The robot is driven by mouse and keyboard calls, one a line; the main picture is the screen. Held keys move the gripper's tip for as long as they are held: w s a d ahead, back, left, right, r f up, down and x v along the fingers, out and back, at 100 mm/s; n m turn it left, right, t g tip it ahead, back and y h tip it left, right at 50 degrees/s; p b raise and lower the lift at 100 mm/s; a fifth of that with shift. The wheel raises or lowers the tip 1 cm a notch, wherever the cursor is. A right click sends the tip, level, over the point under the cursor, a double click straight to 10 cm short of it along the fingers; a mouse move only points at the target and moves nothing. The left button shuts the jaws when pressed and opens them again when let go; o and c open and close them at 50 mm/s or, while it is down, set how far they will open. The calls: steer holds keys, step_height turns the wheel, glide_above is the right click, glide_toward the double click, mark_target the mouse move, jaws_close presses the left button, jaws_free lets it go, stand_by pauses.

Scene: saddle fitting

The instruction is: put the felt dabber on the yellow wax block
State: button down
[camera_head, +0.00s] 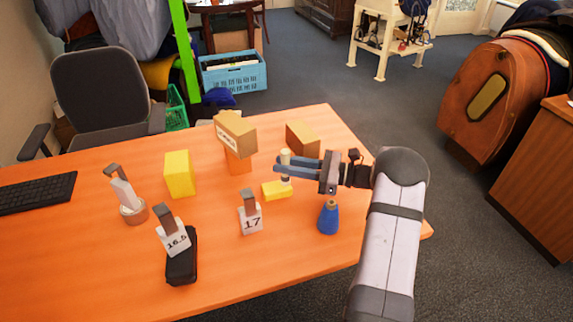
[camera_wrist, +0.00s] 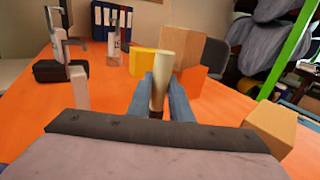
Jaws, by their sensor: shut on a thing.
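In the wrist view the dabber (camera_wrist: 164,70) stands between the fingers (camera_wrist: 159,98). A low, flat yellow block (camera_head: 277,190), which looks like the wax block, lies directly below the dabber. The dabber's lower end is at or just above its top; I cannot tell whether they touch. This low block is hidden in the wrist view. A taller yellow block (camera_head: 179,174) stands farther left, also in the wrist view (camera_wrist: 143,63).
An orange block (camera_head: 238,163) carries a cardboard box (camera_head: 236,133). A brown block (camera_head: 302,139) stands behind my gripper and a blue bottle (camera_head: 328,218) in front. Tags marked 17 (camera_head: 251,219) and 16.5 (camera_head: 177,242), and a black case (camera_head: 182,264), stand front left.

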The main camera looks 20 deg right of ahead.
steer(key=c, duration=1.6)
jaws_free()
steer(key=shift+f, duration=0.1)
steer(key=shift+r, duration=0.25)
steer(key=b+v, duration=0.1)
steer(key=v, duration=1.1)
